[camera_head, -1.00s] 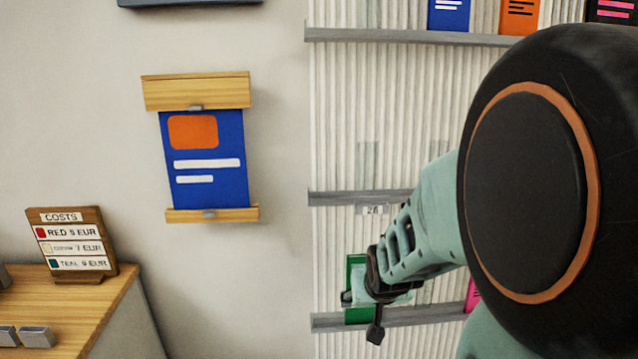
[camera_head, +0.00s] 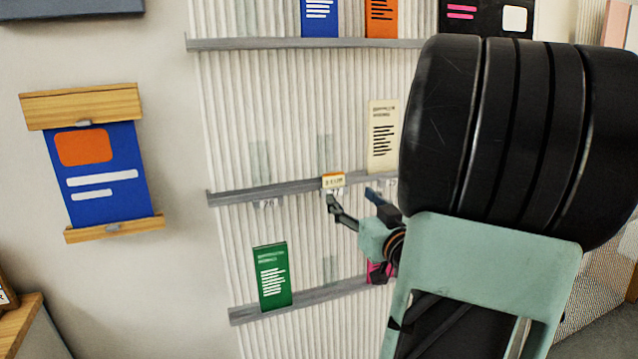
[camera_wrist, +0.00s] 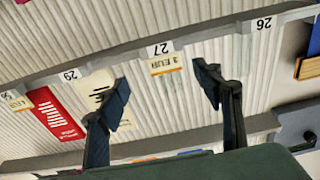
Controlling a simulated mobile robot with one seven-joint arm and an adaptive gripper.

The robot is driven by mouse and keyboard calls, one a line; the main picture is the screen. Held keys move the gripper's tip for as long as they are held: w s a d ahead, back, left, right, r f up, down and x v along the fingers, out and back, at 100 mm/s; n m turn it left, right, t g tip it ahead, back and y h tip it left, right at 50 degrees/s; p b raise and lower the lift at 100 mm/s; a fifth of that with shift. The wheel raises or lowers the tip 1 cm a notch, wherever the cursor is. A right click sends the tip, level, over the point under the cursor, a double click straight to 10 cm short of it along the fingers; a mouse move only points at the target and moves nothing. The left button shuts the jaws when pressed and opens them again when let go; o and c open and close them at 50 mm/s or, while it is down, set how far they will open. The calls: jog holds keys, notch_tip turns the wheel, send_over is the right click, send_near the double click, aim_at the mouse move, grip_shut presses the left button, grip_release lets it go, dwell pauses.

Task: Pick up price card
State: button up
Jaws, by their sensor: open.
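A small cream price card with a yellow-orange band (camera_head: 333,181) stands on the middle ledge of the ribbed wall in the head view. In the wrist view the price card (camera_wrist: 166,65) shows below the number label 27, with small print on it. My gripper (camera_head: 350,197) is open just below and to the right of the card in the head view. In the wrist view the fingers of my gripper (camera_wrist: 163,84) lie to either side of the card, apart from it, with nothing between them. The exact distance to the card cannot be told.
A cream leaflet (camera_head: 383,136) stands on the same ledge (camera_head: 240,195), to the right. A green leaflet (camera_head: 272,277) stands on the lower ledge. Another yellow-edged card (camera_wrist: 22,103) shows at the wrist view's left, near a red leaflet (camera_wrist: 55,113).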

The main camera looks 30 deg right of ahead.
aim_at(334, 178)
jog(key=x, duration=0.4)
jog(key=shift+w+r+p, duration=0.3)
jog(key=shift+w+p, duration=0.05)
jog(key=shift+w, duration=0.2)
jog(key=w, duration=0.2)
jog(key=w+r+p, duration=0.1)
jog(key=shift+w+d, duration=0.25)
jog(key=shift+w+d+f, duration=0.1)
jog(key=shift+w+d, duration=0.05)
jog(key=shift+w, duration=0.3)
jog(key=c, duration=0.9)
